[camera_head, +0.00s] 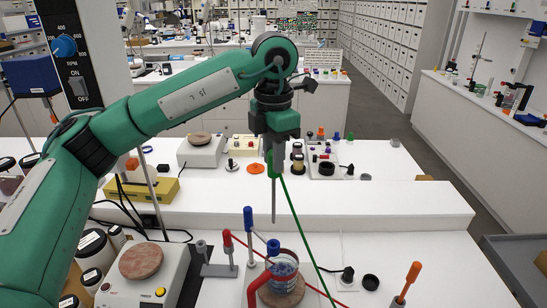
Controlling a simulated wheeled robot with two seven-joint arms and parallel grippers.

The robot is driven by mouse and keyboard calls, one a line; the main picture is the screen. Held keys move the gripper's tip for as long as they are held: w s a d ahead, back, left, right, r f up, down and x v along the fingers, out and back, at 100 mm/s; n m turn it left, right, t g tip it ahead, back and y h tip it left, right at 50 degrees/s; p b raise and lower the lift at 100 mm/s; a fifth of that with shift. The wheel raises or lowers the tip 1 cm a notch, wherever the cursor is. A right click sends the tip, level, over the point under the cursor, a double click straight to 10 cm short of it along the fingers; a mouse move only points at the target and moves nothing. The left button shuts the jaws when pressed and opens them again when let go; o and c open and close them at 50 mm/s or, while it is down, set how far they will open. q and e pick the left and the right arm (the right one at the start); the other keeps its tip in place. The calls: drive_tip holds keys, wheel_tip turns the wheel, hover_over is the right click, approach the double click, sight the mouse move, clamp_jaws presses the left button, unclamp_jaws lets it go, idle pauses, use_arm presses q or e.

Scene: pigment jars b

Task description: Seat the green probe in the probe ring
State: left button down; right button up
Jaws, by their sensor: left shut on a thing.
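My left gripper (274,152) points down above the middle of the bench, shut on the green probe (274,203). The probe's green top is mostly hidden by the jaws; its thin grey shaft hangs upright, its tip above and behind the glass beaker (284,275), apart from it. A green cable (306,238) runs from the probe down to the front edge. The beaker holds bluish contents, with a blue-topped piece (273,247) and a red bent tube at its rim. I cannot tell which part is the probe ring. My right gripper is not in view.
A grey stand (219,270) with red-topped and blue-topped rods is left of the beaker. A black ring (370,282), a black knob (347,275) and an orange-handled tool (410,277) are to its right. A hotplate (140,262) stands at left. A raised shelf (400,208) lies behind.

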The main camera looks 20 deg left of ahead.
sight(273, 177)
use_arm(q)
drive_tip(key=shift+f+b, duration=0.35)
drive_tip(key=shift+f, duration=0.1)
drive_tip(key=shift+s+f+b, duration=0.15)
drive_tip(key=shift+f+b, duration=0.15)
drive_tip(key=shift+f, duration=0.05)
wheel_tip(273, 177, down, 4)
drive_tip(key=b, duration=0.3)
drive_tip(key=shift+r, duration=0.1)
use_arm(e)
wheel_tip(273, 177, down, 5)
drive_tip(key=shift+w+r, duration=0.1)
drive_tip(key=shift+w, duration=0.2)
use_arm(q)
drive_tip(key=shift+b, duration=0.85)
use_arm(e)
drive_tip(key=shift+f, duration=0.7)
